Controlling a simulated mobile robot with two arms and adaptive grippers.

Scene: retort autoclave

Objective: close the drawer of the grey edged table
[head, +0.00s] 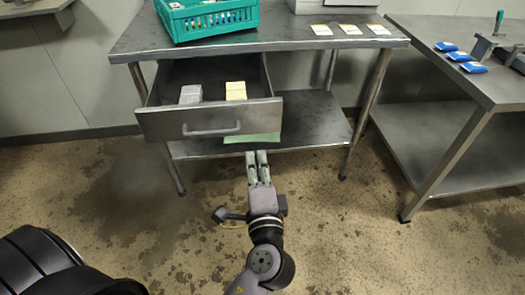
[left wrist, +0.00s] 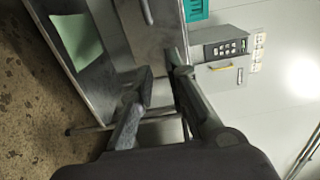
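The grey table (head: 330,42) has its drawer (head: 208,120) pulled out toward me. The drawer front carries a bar handle (head: 212,130). Inside the drawer lie a grey block (head: 190,94) and a yellowish block (head: 236,90). My left gripper (head: 257,155) is just in front of and below the right part of the drawer front, apparently not touching it. Its fingers are a little apart with nothing between them. In the left wrist view the drawer front (left wrist: 145,35) and handle (left wrist: 147,10) show beyond the fingertips (left wrist: 160,67). My right gripper is not in view.
A green crate (head: 205,22) and several small cards (head: 350,30) sit on the tabletop. A green sheet (head: 252,138) lies on the lower shelf (head: 305,125). A second metal table (head: 450,75) with blue packets (head: 460,57) stands at right. The floor between is clear.

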